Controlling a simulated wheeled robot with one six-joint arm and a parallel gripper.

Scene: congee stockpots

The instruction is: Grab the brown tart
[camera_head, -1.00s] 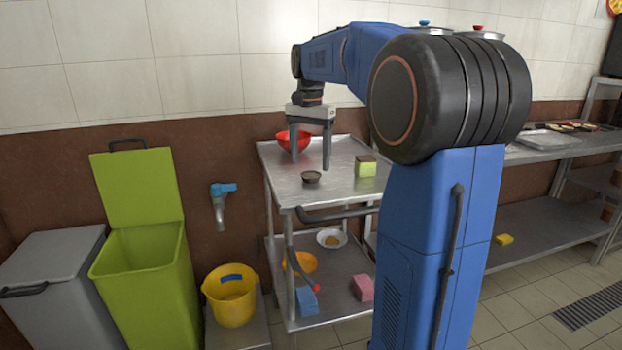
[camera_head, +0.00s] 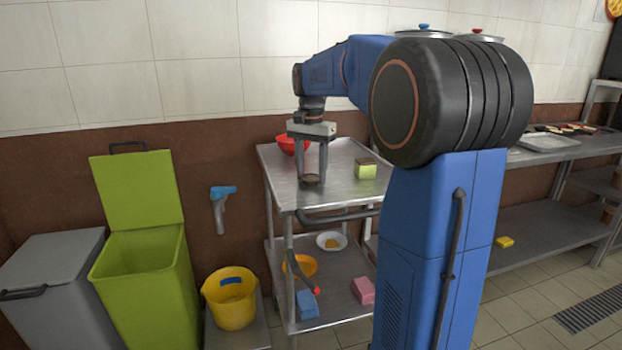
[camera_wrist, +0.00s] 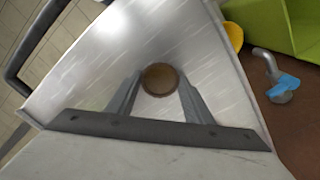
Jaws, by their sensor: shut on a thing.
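The brown tart (camera_wrist: 159,79) shows in the wrist view as a small round piece with a brown top and a darker rim. It sits between the two fingertips of my gripper (camera_wrist: 159,88), which is shut on it. In the head view my gripper (camera_head: 312,180) points straight down at the steel cart's top (camera_head: 333,189).
A red bowl (camera_head: 289,145) stands behind my gripper, and a green-and-brown block (camera_head: 366,169) is to its right. The lower shelf holds an orange bowl (camera_head: 300,265), a white plate (camera_head: 331,241) and sponges. A green bin (camera_head: 150,280) stands to the left.

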